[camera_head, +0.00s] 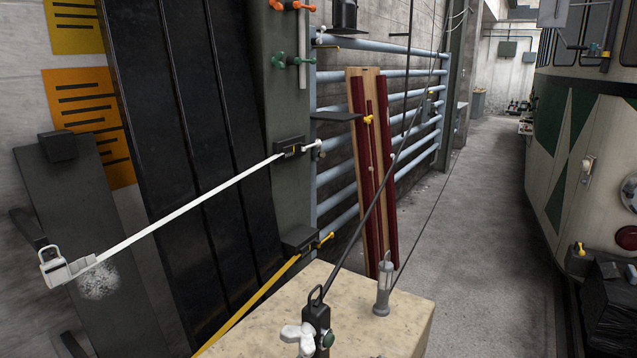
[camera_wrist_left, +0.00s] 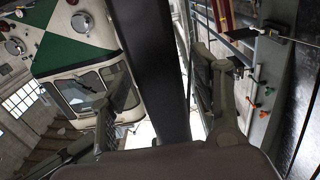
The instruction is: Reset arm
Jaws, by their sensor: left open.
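My left gripper (camera_wrist_left: 160,90) shows in the left wrist view with its two fingers spread wide apart. I see nothing held between them. A dark upright beam (camera_wrist_left: 155,60) shows between the fingers, and I cannot tell how far it is from them. Neither gripper nor arm shows in the head view. My right gripper is in neither view.
A pale block (camera_head: 365,310) with a grey lamp-like cylinder (camera_head: 383,285) stands at the front. A white strap (camera_head: 190,205) crosses the left side. Blue rails (camera_head: 410,73) line the wall. The tram (camera_head: 575,140) stands right; the grey walkway (camera_head: 480,230) between is clear.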

